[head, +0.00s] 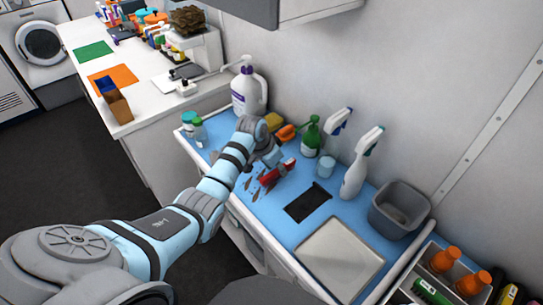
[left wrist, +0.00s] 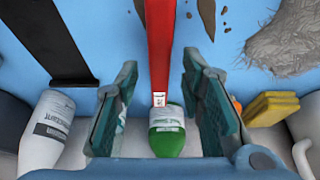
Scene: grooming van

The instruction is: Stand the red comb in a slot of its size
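A long red thing, which looks like the red comb (head: 268,179), lies on the blue worktop beneath my left gripper (head: 273,160). In the left wrist view the red comb (left wrist: 159,45) runs between my left gripper's two fingers (left wrist: 160,110), with a white label at its near end. The fingers are wide apart, with a gap on each side of the red piece. Its teeth do not show. I cannot make out a comb slot in either view. My right gripper is not in view.
A green bottle (head: 311,137), white spray bottle (head: 354,178) and yellow sponge (head: 273,121) stand behind. A black flat thing (head: 307,203), pale tray (head: 340,258) and grey bin (head: 398,210) lie right. Brown smears mark the worktop. A grey fluffy clump (left wrist: 290,40) lies nearby.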

